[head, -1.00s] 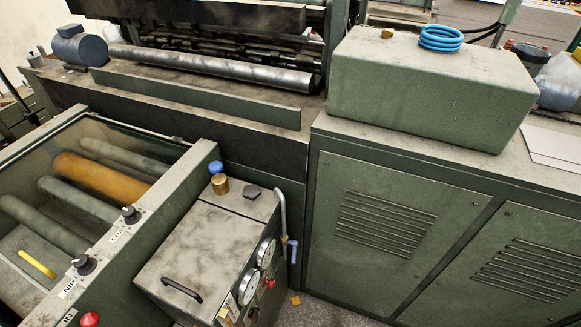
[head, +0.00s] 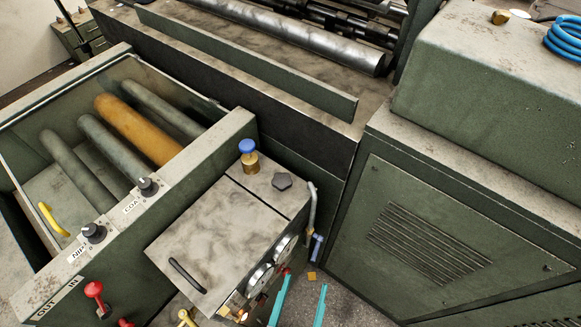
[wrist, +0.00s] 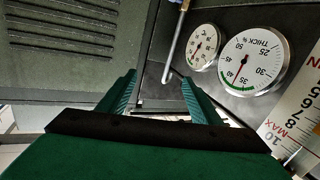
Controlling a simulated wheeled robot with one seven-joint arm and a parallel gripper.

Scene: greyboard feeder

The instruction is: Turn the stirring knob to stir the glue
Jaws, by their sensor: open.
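The glue tank (head: 215,232) is a box with a stained lid, in the lower middle of the head view. A dark lobed knob (head: 283,181) sits on its back top, beside a blue-capped brass fitting (head: 248,155). No label shows which one is for stirring. My gripper (head: 301,298) shows two teal fingers, apart and empty, low in front of the tank's right side. In the wrist view my gripper (wrist: 158,95) is open, with nothing between the fingers. A thickness gauge (wrist: 255,60) and a smaller gauge (wrist: 202,47) are beside it. Neither top fitting shows in the wrist view.
A black handle (head: 187,275) is on the tank lid. A pipe with a blue lever (head: 316,248) stands at its right side. The roller trough (head: 240,122) is to the left, with small knobs on its rim. A green cabinet (head: 450,235) closes off the right.

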